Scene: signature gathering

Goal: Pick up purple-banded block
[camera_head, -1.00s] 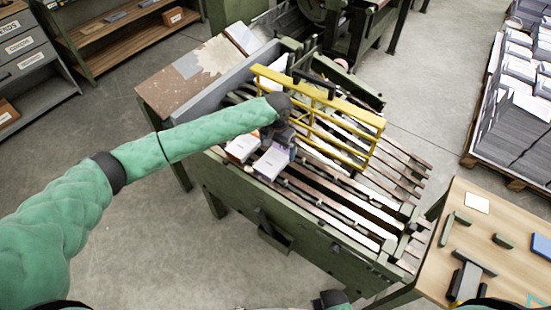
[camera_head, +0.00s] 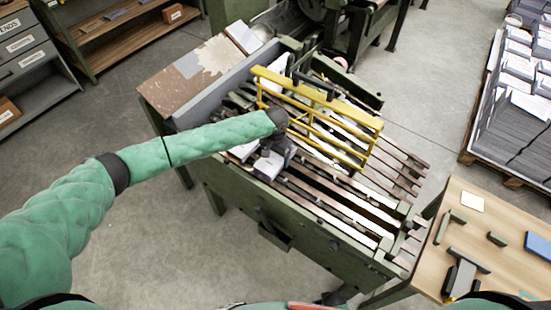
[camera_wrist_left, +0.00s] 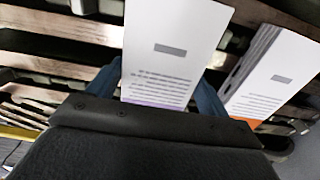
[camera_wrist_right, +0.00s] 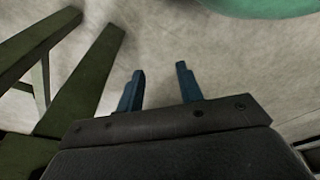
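The purple-banded block (camera_wrist_left: 168,55) is a white printed stack with a purple band at its near end. In the head view the block (camera_head: 268,166) lies on the slatted green machine, partly hidden by my left gripper (camera_head: 275,148). In the left wrist view, my left gripper (camera_wrist_left: 162,85) has its blue fingers on either side of the block; a small gap seems to show on the right. The orange-banded block (camera_wrist_left: 272,75) lies just right of it and shows beyond my gripper in the head view (camera_head: 243,150). My right gripper (camera_wrist_right: 160,80) is open and empty above the floor.
A yellow guard frame (camera_head: 330,125) stands close beside my left gripper. The machine's slatted bed (camera_head: 330,210) is clear toward the front right. A wooden table (camera_head: 500,215) with small tools and a blue item is at right. Paper stacks (camera_head: 520,110) stand on a pallet behind.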

